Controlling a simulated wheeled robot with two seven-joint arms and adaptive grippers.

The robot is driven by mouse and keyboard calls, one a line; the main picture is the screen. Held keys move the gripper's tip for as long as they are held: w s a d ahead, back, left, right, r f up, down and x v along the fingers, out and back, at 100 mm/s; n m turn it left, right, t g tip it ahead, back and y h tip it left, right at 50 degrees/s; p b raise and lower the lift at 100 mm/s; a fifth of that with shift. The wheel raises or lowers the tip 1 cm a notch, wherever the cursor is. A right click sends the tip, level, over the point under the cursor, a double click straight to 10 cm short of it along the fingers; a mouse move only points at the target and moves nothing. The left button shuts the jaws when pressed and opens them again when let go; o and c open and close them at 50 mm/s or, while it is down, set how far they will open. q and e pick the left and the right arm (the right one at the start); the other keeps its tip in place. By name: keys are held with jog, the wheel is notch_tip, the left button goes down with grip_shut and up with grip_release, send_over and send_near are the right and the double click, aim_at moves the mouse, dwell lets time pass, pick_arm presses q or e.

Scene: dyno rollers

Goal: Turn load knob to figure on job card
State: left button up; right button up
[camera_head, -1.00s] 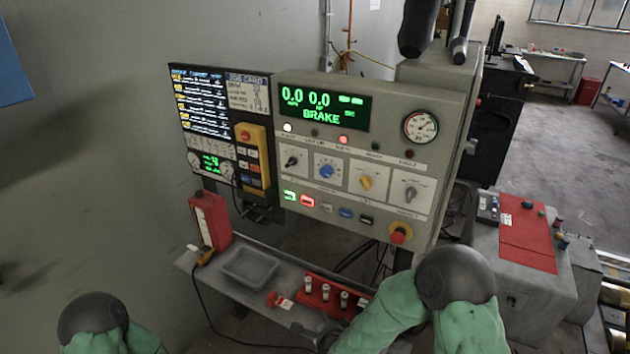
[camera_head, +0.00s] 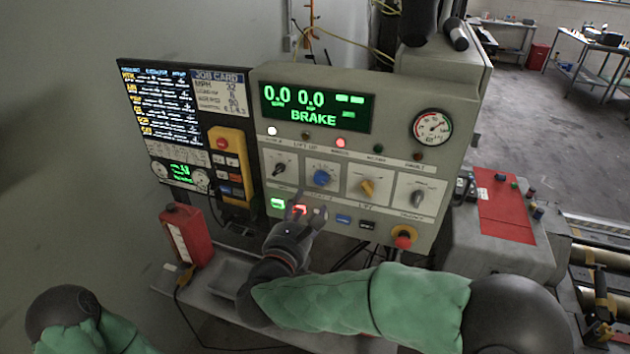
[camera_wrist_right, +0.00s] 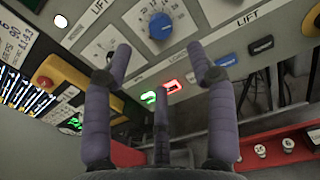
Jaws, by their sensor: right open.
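A blue knob (camera_head: 322,177) with a numbered dial sits in the control panel's row of knobs; it looks like the load knob, but its label is too small to read surely. It also shows in the right wrist view (camera_wrist_right: 160,26). The job card (camera_head: 219,92) is at the upper right of the dark screen, with lines of figures, the top one reading MPH. My right gripper (camera_head: 307,207) is open and empty, just below the blue knob and in front of the lit buttons. In the right wrist view its spread fingers (camera_wrist_right: 160,62) point at the panel, apart from the knob. My left gripper is out of view.
A black knob (camera_head: 279,168), a yellow knob (camera_head: 367,188) and a grey knob (camera_head: 417,197) flank the blue one. A red emergency button (camera_head: 403,238) is at lower right.

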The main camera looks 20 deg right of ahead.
aim_at(320, 180)
jog(key=x, duration=0.9)
jog(key=shift+w+d+b, duration=0.15)
jog(key=shift+w+b, duration=0.25)
jog(key=c, duration=1.1)
